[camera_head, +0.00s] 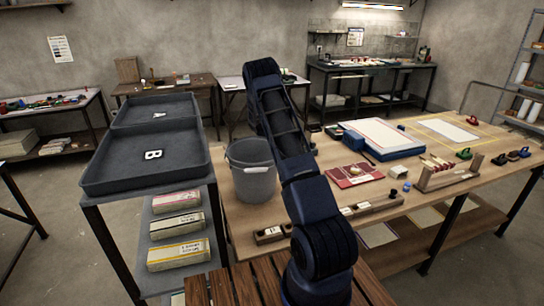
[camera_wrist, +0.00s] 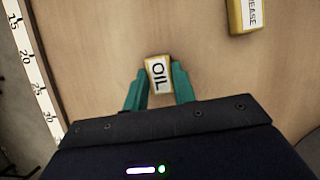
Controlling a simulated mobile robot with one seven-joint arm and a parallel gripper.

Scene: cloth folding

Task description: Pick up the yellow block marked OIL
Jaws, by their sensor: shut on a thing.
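The small yellow block (camera_wrist: 158,75) has a white label marked OIL on its face and shows in the wrist view. My gripper (camera_wrist: 159,80) has its two green fingers on either side of this block, shut on it. The wooden surface shows around and behind the block; I cannot tell whether the block touches it. In the head view my dark blue arm reaches over the workbench (camera_head: 440,197), and neither the gripper nor the OIL block can be made out there.
A second yellow block (camera_wrist: 248,14), its label partly cut off, lies at the wrist view's upper right. A ruler strip (camera_wrist: 30,75) runs along the left. In the head view a grey bucket (camera_head: 252,172), trays A and B (camera_head: 195,158) and a red board (camera_head: 340,181) surround my arm.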

